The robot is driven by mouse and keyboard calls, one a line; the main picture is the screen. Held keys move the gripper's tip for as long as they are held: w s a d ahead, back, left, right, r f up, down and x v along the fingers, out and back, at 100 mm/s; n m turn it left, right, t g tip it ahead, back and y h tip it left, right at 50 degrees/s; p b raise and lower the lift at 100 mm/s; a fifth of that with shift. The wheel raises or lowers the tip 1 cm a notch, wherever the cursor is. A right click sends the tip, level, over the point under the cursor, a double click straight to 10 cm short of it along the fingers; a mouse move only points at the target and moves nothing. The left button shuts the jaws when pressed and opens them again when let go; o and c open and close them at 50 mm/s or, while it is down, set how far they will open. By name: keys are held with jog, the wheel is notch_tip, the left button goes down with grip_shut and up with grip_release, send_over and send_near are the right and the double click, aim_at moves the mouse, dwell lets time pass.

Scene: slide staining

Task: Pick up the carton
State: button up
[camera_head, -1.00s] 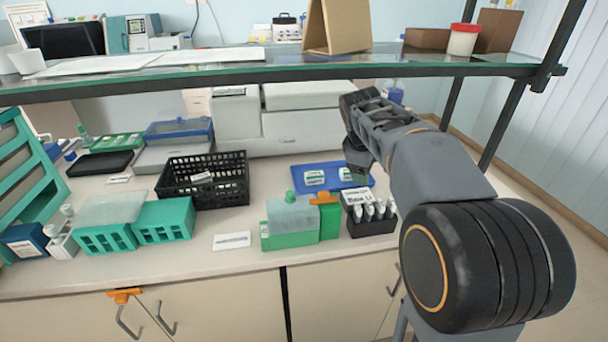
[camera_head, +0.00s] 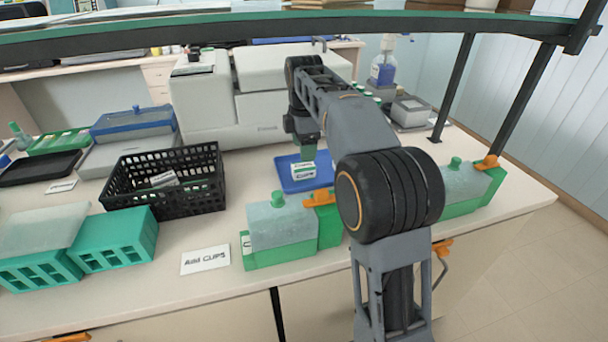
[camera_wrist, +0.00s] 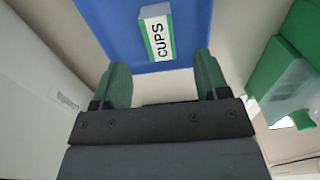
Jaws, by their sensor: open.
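A small white carton with a green stripe, labelled "CUPS" (camera_head: 303,171), is on the blue tray (camera_head: 287,182). In the wrist view the carton (camera_wrist: 157,33) shows near the top middle of the blue tray (camera_wrist: 105,18), beyond the fingertips and roughly in line with the gap between them. My gripper (camera_wrist: 162,72) is open, with green fingers and nothing between them. In the head view my gripper (camera_head: 307,148) points down just above the carton. Part of the tray is hidden by my arm.
Left of the tray stands a black basket (camera_head: 125,188) with a labelled item inside. In front are a green box with a clear lid (camera_head: 282,225) and an "Add CUPS" card (camera_head: 205,259). A white machine (camera_head: 205,105) stands behind. A glass shelf (camera_head: 120,42) spans above.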

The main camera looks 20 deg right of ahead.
aim_at(304, 165)
jog(key=shift+f+b, duration=1.15)
jog(key=shift+f, duration=2.5)
jog(key=shift+r, duration=0.1)
jog(key=c, duration=1)
notch_tip(304, 165, up, 10)
jog(key=p, duration=0.3)
jog(key=shift+p, duration=0.35)
